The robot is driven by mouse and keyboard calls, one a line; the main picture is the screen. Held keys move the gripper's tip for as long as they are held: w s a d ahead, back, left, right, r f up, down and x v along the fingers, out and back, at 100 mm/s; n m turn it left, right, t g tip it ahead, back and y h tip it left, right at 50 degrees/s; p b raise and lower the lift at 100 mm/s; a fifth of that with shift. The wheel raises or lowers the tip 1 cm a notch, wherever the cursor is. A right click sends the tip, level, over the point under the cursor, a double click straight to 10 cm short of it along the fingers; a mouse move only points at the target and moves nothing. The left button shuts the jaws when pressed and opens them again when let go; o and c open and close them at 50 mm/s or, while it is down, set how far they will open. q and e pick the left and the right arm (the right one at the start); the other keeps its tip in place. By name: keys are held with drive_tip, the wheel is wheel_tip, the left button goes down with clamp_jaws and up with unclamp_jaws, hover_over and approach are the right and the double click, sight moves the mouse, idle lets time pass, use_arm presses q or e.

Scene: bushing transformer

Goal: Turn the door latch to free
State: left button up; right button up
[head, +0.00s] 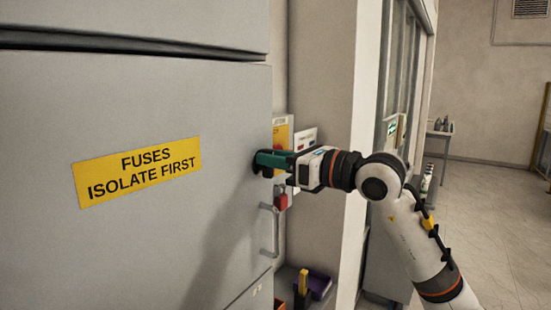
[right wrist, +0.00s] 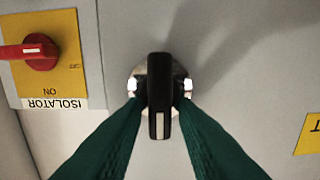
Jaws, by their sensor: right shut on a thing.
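The door latch is a black knob with a white line on a round metal base. It shows in the middle of the right wrist view (right wrist: 159,95), with its long grip upright in the picture and the white line toward the bottom. In the head view the latch (head: 256,163) is mostly hidden by the fingers, near the right edge of the grey cabinet door (head: 150,110). My right gripper (head: 264,161) has its green fingers on both sides of the knob, shut on it. It also shows in the right wrist view (right wrist: 160,100). My left gripper is out of view.
A yellow isolator plate (right wrist: 65,85) with a red handle (right wrist: 38,52) is beside the latch, upside down in the right wrist view. Below the latch are a red padlock (head: 281,202) and a door handle (head: 270,230). A purple bin (head: 315,283) stands low down. Open floor lies right.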

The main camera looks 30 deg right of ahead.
drive_tip(key=shift+w+d+f+m+b, duration=0.15)
drive_tip(key=shift+m+b, duration=0.6)
drive_tip(key=shift+m, duration=2.2)
drive_tip(key=shift+d+f+m+b, duration=0.3)
drive_tip(key=shift+m+b, duration=0.4)
drive_tip(key=shift+m, duration=2.3)
drive_tip(key=shift+w+d+f+m+b, duration=0.15)
drive_tip(key=shift+m+b, duration=0.6)
drive_tip(key=shift+m, duration=2.2)
drive_tip(key=o, duration=0.7)
drive_tip(key=shift+d, duration=0.1)
drive_tip(key=shift+f, duration=0.1)
